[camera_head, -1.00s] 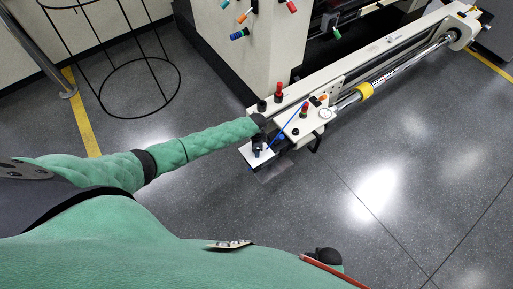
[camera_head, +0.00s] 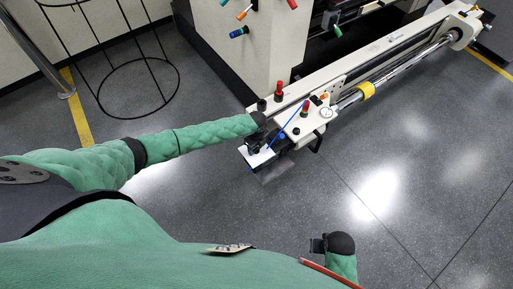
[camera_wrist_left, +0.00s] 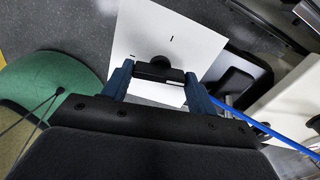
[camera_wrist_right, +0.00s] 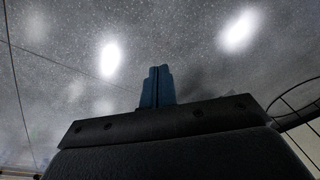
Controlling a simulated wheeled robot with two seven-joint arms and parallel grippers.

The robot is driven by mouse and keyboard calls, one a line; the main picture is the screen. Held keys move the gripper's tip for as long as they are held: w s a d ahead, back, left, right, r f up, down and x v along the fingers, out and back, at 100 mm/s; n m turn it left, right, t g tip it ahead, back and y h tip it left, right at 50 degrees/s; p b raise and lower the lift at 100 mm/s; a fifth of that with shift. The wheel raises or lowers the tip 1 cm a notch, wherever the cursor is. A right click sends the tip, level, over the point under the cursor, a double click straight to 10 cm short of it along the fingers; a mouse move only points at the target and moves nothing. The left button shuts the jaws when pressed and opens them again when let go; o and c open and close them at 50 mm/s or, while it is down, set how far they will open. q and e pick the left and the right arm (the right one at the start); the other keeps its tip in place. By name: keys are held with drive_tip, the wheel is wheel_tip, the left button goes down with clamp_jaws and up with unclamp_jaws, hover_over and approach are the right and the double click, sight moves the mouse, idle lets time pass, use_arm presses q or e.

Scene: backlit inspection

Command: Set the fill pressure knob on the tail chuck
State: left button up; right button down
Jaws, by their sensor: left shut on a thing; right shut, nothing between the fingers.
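The tail chuck (camera_head: 318,114) is the pale end block of the long machine beam. A small white plate (camera_head: 247,158) sits at its near corner, also seen in the left wrist view (camera_wrist_left: 150,25) with short black tick marks. The black fill pressure knob (camera_wrist_left: 160,70) stands on this plate. My left gripper (camera_head: 260,142) is at the plate, its two blue fingers shut on the knob from either side. In the head view the gripper largely hides the knob. My right gripper (camera_wrist_right: 157,75) is shut and empty, with floor beyond it; in the head view it is low on the right (camera_head: 319,244).
Red-topped knobs (camera_head: 280,90) and a blue tube (camera_head: 288,126) are close to my left gripper. A shiny shaft with a yellow ring (camera_head: 366,91) runs up right. A black wire stand (camera_head: 140,88) is at the upper left. Floor on the right is clear.

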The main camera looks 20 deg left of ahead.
sight(257, 147)
use_arm(q)
drive_tip(key=shift+m, duration=1)
use_arm(e)
drive_tip(key=shift+w+a+r, duration=0.1)
drive_tip(key=shift+w+r, duration=0.05)
drive_tip(key=shift+r, duration=1.35)
use_arm(q)
drive_tip(key=o, duration=1)
drive_tip(key=shift+r, duration=0.1)
drive_tip(key=shift+r+b, duration=0.3)
drive_tip(key=shift+b, duration=0.05)
drive_tip(key=shift+r+b, duration=0.6)
drive_tip(key=shift+r, duration=2.95)
use_arm(e)
wheel_tip(257, 147, up, 6)
drive_tip(key=shift+s, duration=0.35)
